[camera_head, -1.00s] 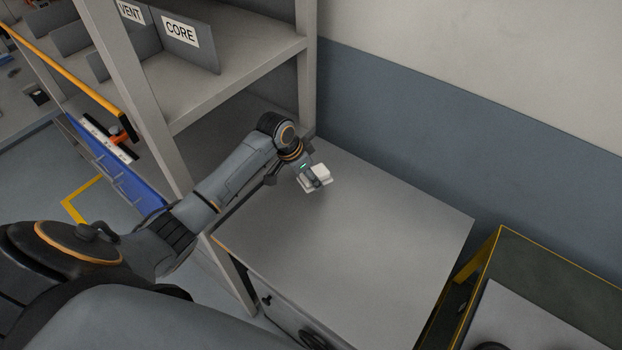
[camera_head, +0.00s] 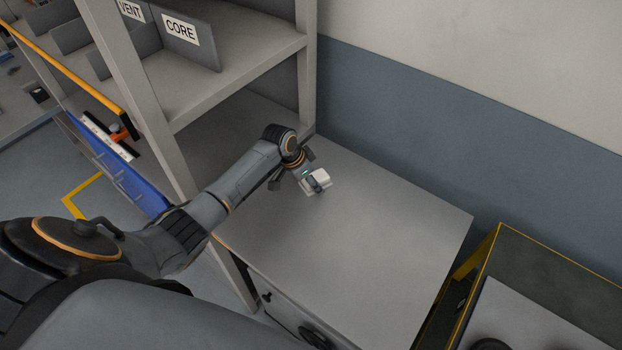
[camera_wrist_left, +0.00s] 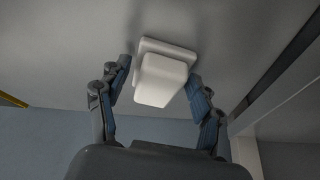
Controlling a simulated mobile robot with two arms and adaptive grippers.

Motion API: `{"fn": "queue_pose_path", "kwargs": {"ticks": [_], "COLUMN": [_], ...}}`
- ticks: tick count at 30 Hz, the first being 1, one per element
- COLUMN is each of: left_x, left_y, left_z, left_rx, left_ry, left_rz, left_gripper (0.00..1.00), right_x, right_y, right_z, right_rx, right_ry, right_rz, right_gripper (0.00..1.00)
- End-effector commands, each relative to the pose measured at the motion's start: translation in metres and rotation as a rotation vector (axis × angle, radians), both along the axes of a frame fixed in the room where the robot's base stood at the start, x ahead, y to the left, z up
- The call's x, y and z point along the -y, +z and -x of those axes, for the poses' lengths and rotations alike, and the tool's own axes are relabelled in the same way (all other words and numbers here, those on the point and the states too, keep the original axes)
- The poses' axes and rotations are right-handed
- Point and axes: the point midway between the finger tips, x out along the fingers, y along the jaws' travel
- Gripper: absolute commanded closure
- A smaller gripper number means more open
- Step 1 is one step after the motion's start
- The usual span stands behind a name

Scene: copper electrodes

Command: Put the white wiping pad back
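The white wiping pad (camera_head: 322,176) is a block on a flat white plate, on the grey tabletop (camera_head: 380,240) near its back left part. It also shows in the left wrist view (camera_wrist_left: 162,80), against the table surface. My left gripper (camera_head: 294,169) is at the pad, on its near left side. My right gripper is not in view.
A wall (camera_head: 450,130) runs behind the table. A yellow-edged stand (camera_head: 540,270) is at the right. Most of the tabletop right of the pad is clear.

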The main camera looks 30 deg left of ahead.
Motion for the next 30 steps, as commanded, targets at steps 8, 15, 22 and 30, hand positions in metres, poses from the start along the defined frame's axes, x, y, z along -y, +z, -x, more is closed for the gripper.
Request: {"fn": "queue_pose_path", "kwargs": {"ticks": [8, 15, 22, 30], "left_x": [0.0, -0.002, -0.011, -0.02], "left_y": [0.0, 0.011, 0.049, 0.096], "left_z": [0.0, 0.002, 0.016, 0.033], "left_rx": [0.0, 0.002, 0.005, 0.002], "left_ry": [0.0, 0.0, -0.001, -0.001], "left_rz": [0.0, -0.001, -0.003, -0.002], "left_gripper": [0.21, 0.21, 0.21, 0.21], "right_x": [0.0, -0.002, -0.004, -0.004], "right_y": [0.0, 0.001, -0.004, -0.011], "right_z": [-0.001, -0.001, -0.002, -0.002], "right_rx": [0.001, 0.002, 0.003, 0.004], "right_ry": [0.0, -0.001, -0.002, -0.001], "right_rz": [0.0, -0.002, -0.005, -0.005], "right_gripper": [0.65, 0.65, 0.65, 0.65]}}
